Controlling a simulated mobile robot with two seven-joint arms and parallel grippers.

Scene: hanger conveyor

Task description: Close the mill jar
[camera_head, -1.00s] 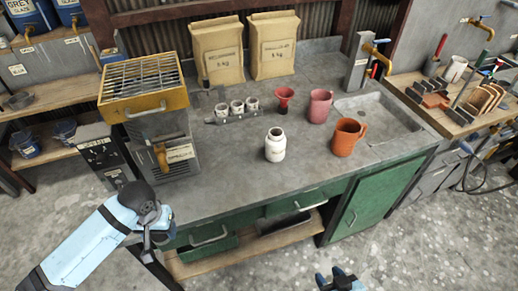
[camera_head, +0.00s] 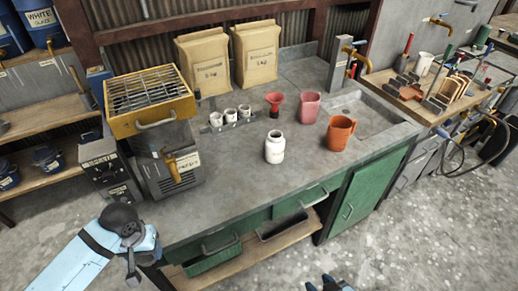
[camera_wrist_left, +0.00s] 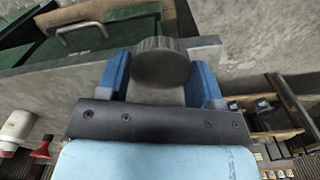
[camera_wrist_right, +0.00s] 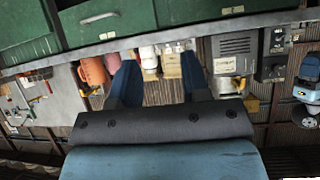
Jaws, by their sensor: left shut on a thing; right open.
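The white mill jar (camera_head: 275,147) stands upright on the grey bench, with a narrow white neck at its top. It also shows upside down in the right wrist view (camera_wrist_right: 148,57). My left gripper (camera_wrist_left: 160,76) is shut on a dark grey, ridged round cap (camera_wrist_left: 160,62), held between its blue fingers. My right gripper (camera_wrist_right: 155,85) is open and empty, low in front of the bench.
A pink jug (camera_head: 309,107), an orange jug (camera_head: 340,134) and a red funnel (camera_head: 274,103) stand near the jar. A rack of small white cups (camera_head: 230,117) is behind it. A yellow-topped machine (camera_head: 150,100) stands left. The bench front around the jar is clear.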

